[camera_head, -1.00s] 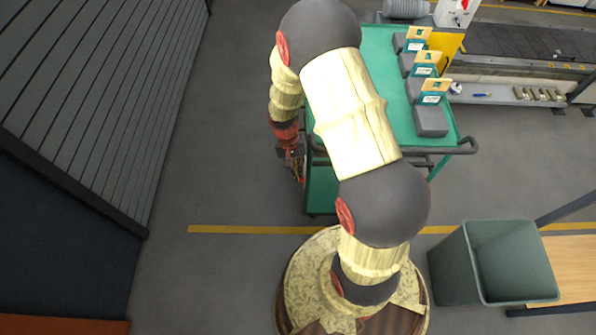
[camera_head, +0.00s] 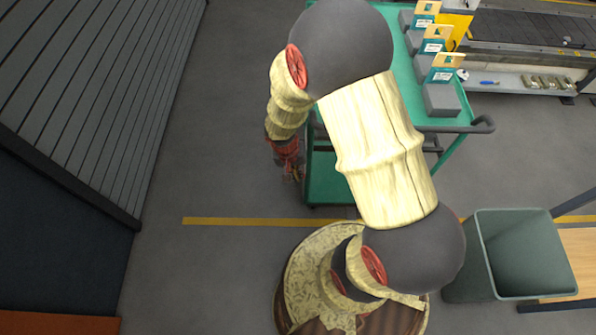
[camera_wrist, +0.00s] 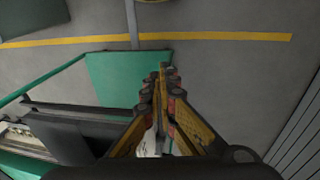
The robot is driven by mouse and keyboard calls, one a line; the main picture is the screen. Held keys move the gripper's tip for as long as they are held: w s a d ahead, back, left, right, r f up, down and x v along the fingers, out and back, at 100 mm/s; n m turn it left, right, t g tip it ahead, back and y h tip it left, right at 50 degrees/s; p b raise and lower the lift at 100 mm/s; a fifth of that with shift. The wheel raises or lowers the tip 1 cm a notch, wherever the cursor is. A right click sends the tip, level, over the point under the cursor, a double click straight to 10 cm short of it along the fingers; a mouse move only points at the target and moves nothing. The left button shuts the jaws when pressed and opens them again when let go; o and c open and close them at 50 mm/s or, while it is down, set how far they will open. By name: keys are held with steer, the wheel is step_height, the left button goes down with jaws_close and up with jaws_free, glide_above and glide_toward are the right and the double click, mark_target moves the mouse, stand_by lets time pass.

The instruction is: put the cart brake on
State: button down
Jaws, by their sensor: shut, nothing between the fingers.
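The green cart (camera_head: 404,78) stands behind my arm in the head view, and its lower green panel (camera_head: 326,186) shows beneath the top. In the wrist view that green panel (camera_wrist: 112,78) lies left of my fingers. My gripper (camera_head: 291,173) hangs low beside the cart's left side, small and partly hidden by my arm in the head view. In the wrist view my gripper (camera_wrist: 160,72) is shut and empty, its tips overlapping the panel's right edge in the picture. I cannot tell whether they touch. I cannot make out the brake.
Grey blocks with teal and tan parts (camera_head: 441,98) stand on the cart top. Its dark handle (camera_head: 484,125) sticks out right. A grey-green bin (camera_head: 477,278) stands at lower right. A conveyor (camera_head: 530,40) is at the back right. Floor left of the cart is clear up to the slatted wall (camera_head: 90,95).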

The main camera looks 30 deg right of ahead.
step_height(320, 180, down, 12)
steer(key=b, duration=1.1)
steer(key=shift+w+d, duration=0.15)
steer(key=shift+w, duration=0.05)
steer(key=shift+w, duration=0.1)
